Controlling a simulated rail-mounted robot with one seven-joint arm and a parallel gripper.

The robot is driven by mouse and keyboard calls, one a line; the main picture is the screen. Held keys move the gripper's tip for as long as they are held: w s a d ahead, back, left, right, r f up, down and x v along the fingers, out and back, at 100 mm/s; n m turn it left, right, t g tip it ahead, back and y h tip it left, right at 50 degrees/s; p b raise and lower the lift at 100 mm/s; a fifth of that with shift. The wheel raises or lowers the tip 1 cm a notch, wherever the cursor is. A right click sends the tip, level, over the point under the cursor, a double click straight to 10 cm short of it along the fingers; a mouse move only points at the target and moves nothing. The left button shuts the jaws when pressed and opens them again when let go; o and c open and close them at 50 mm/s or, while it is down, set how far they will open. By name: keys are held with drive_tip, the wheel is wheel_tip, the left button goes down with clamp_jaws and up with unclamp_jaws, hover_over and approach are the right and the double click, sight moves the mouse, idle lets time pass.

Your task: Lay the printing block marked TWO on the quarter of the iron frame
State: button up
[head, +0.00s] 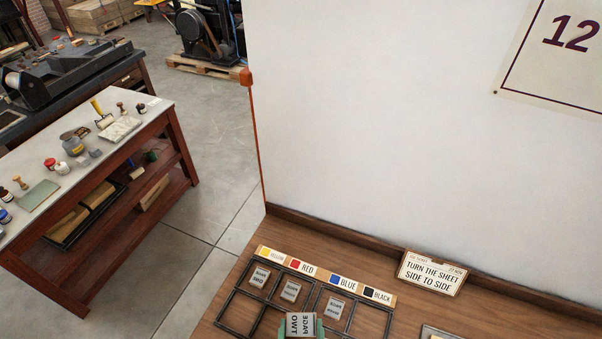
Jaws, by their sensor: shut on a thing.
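My gripper (302,330) is at the bottom edge of the head view, its pale green fingers on either side of a grey printing block (301,322). The block's face reads PAGE TWO, upside down in the picture. A dark iron frame (238,289) lies on the wooden bench under the YELLOW and RED labels; its two far quarters each hold a small block, and its near left quarter is bare. A second iron frame (390,322) lies under BLUE and BLACK. Its far left quarter holds a block (334,307); its far right quarter is bare. The held block and gripper hide part of the near quarters.
A colour label strip (318,277) runs behind the frames. A card (432,272) reading TURN THE SHEET SIDE TO SIDE stands at the back right. A grey plate (428,331) is cut off at the lower edge. A white wall rises behind the bench (490,311).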

idle(0.4)
drive_tip(key=s+a+f+n+g+y+b, duration=0.1)
drive_tip(key=s+a+f+n+y+b, duration=0.25)
drive_tip(key=s+a+f+b, duration=0.6)
drive_tip(key=s+a+f+n+g+y+b, duration=0.1)
drive_tip(key=s+a+f+n+y+b, duration=0.25)
drive_tip(key=a+f+b, duration=1.1)
drive_tip(key=shift+y, duration=0.3)
drive_tip(key=w+a+f+b, duration=0.1)
drive_tip(key=w+b, duration=0.1)
drive_tip(key=w, duration=0.2)
drive_tip(key=w+a+f+b, duration=0.2)
drive_tip(key=w, duration=0.3)
drive_tip(key=w+a+f+b, duration=0.1)
drive_tip(key=w+b, duration=0.1)
drive_tip(key=w, duration=0.2)
drive_tip(key=shift+w+a+f, duration=0.2)
drive_tip(key=shift+w+a, duration=0.05)
drive_tip(key=shift+w, duration=0.1)
drive_tip(key=shift+f+b, duration=0.6)
drive_tip(key=shift+f, duration=1.2)
drive_tip(key=shift+f+b, duration=0.4)
drive_tip(key=shift+f, duration=0.1)
drive_tip(key=shift+f, duration=0.1)
drive_tip(key=o, duration=1)
